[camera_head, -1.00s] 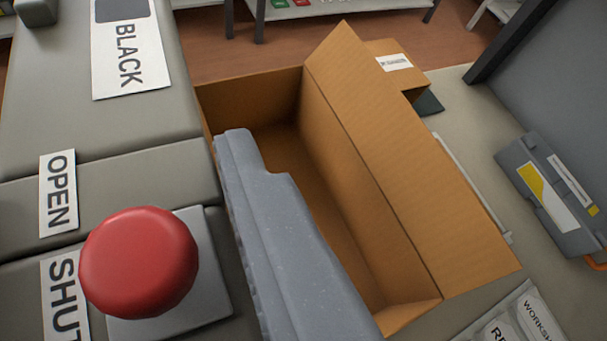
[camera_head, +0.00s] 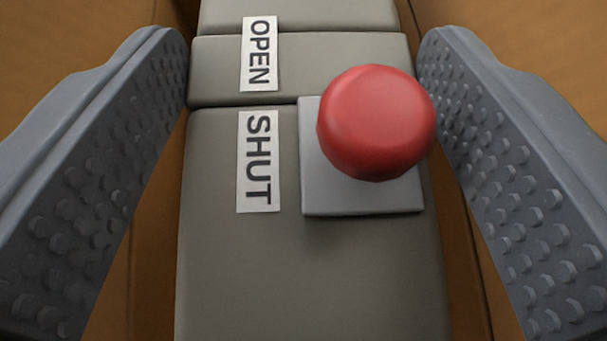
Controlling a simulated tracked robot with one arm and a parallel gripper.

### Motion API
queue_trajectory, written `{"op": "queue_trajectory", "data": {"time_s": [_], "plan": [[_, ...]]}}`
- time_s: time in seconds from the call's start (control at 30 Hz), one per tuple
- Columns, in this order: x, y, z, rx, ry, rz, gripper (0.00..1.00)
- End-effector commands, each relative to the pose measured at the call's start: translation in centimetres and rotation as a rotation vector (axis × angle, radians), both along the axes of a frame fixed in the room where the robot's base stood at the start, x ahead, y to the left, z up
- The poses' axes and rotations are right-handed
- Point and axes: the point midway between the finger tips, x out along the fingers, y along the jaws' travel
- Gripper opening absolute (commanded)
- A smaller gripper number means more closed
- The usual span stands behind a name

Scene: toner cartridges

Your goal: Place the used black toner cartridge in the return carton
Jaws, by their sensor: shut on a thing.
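The used black toner cartridge (camera_head: 310,270) shows as a long grey body running up the middle of the camera view. It has OPEN and SHUT labels and a red round knob (camera_head: 375,122) on a pale square plate. My gripper (camera_head: 305,45) has its two studded grey fingers on either side of the cartridge, shut on it. The brown cardboard of the return carton (camera_head: 155,230) shows on both sides behind the fingers. The cartridge's far end and underside are out of view. I cannot tell how deep it sits relative to the carton.
Brown cardboard fills the upper corners and the gaps beside the cartridge. A seam or edge line runs down it on the left and on the right. The carton's rim and the bench around it are out of view.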

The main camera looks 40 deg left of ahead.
Motion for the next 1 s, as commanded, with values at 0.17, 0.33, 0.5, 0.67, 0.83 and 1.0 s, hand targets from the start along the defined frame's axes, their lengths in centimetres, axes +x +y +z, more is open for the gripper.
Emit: {"op": "queue_trajectory", "data": {"time_s": [0.17, 0.33, 0.5, 0.67, 0.83, 1.0], "plan": [[0.1, 0.2, -0.8, -0.001, -0.002, 0.003, 0.14], [0.1, 0.2, -2.8, 0.002, 0.001, 0.002, 0.14], [0.1, 0.2, -4.4, 0.0, -0.001, 0.003, 0.14], [0.1, 0.2, -4.4, -0.001, -0.002, 0.002, 0.14], [0.1, 0.2, -4.6, -0.001, -0.002, 0.003, 0.14], [0.1, 0.2, -5.0, -0.001, -0.002, 0.002, 0.14]]}}
